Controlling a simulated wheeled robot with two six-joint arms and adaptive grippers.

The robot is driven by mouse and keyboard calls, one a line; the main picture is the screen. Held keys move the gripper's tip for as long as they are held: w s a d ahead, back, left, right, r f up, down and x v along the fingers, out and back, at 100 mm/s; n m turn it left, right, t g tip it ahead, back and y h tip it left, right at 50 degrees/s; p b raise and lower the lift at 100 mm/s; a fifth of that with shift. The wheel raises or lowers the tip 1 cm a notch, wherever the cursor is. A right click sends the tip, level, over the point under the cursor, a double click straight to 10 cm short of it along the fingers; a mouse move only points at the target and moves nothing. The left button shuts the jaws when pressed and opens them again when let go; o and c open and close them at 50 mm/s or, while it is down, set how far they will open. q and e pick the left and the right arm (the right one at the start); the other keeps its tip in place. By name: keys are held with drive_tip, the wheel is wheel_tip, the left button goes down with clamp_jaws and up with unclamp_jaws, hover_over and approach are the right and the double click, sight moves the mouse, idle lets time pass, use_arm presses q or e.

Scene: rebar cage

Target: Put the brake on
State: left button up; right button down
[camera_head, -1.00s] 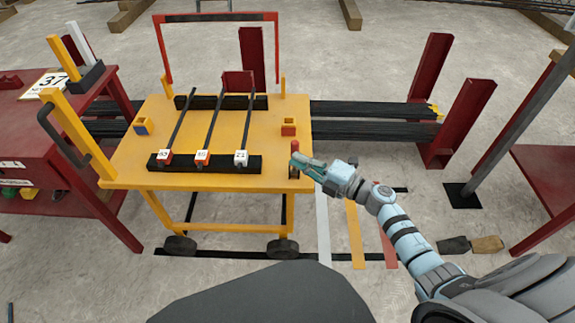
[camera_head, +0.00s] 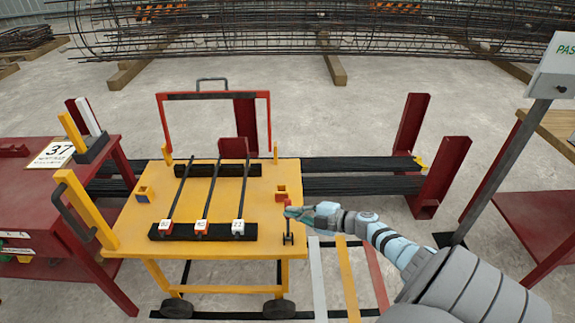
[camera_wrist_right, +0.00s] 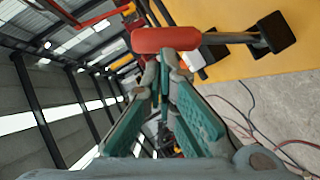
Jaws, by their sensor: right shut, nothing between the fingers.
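The yellow cart (camera_head: 268,215) stands on the floor with its wheels below. The brake lever at its right front corner has a red handle (camera_head: 288,204) and a dark rod running down the cart's front edge. In the right wrist view the red handle (camera_wrist_right: 165,40) lies across the picture, with its metal rod (camera_wrist_right: 228,37) leading to a black block (camera_wrist_right: 275,32). My right gripper (camera_head: 291,212) is shut and empty, its teal fingertips (camera_wrist_right: 164,58) right at the handle. Whether they touch it cannot be told. My left gripper is not in view.
Three dark bars with white number tags lie on black rests (camera_head: 202,231) on the cart top. A red table (camera_head: 100,160) stands at the left, red posts (camera_head: 440,165) at the right. A sign on a pole (camera_head: 556,70) stands at far right.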

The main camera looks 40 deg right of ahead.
idle(0.4)
drive_tip(key=a+p+v, duration=0.1)
drive_tip(key=p+v, duration=0.2)
drive_tip(key=v, duration=0.3)
drive_tip(key=a+p+v, duration=0.1)
drive_tip(key=p+v, duration=0.2)
drive_tip(key=v, duration=0.3)
drive_tip(key=shift+s+a+r, duration=0.2)
drive_tip(key=shift+s+r, duration=0.25)
drive_tip(key=shift+s, duration=0.25)
